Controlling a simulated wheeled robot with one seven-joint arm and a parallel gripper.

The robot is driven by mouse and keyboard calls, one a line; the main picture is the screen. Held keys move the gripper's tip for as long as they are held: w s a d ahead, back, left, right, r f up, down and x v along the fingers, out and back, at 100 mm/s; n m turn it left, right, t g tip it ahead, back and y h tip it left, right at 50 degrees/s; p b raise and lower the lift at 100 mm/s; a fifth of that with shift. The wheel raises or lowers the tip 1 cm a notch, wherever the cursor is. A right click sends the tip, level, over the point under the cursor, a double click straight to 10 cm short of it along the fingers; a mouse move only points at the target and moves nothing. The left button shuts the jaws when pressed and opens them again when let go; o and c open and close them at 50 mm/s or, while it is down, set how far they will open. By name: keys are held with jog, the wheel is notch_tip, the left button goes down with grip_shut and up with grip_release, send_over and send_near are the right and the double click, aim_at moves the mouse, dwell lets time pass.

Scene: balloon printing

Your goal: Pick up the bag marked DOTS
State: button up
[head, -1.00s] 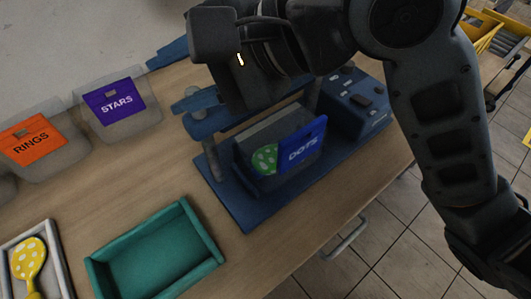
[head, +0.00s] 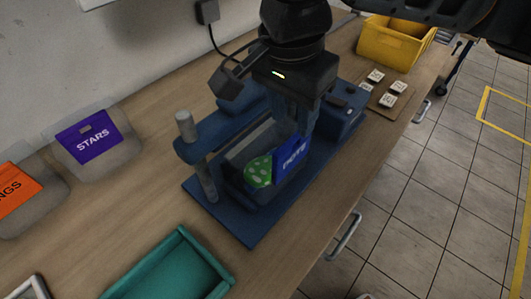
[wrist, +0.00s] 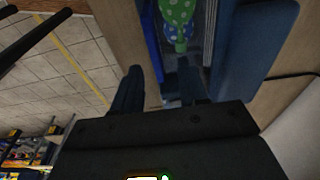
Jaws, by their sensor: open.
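The bag marked DOTS, a clear bag with a blue label (head: 291,157) and a green white-dotted balloon (head: 258,172) inside, stands in the blue press-like fixture (head: 246,228). The balloon also shows in the wrist view (wrist: 178,14), at the top, with the label's blue edge left of it. My gripper (head: 297,128) is over the bag's right part, pointing down, its fingers partly covering the label's upper area. In the wrist view its two blue fingers (wrist: 160,82) are apart, with nothing visibly clamped between them. Whether they touch the bag is unclear.
The STARS bag (head: 92,145) and an orange-labelled bag (head: 15,193) lie at the left. A teal tray (head: 205,258) is in front. A yellow bin (head: 388,45) and several small cards (head: 388,100) are at the back right.

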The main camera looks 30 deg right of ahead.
aim_at(294, 137)
jog(key=shift+s+d+f, duration=0.1)
jog(key=shift+d+f, duration=0.1)
jog(key=shift+f, duration=1.7)
jog(key=shift+s+d+f, duration=0.1)
jog(key=shift+d+f, duration=0.05)
jog(key=shift+f, duration=1.75)
grip_shut()
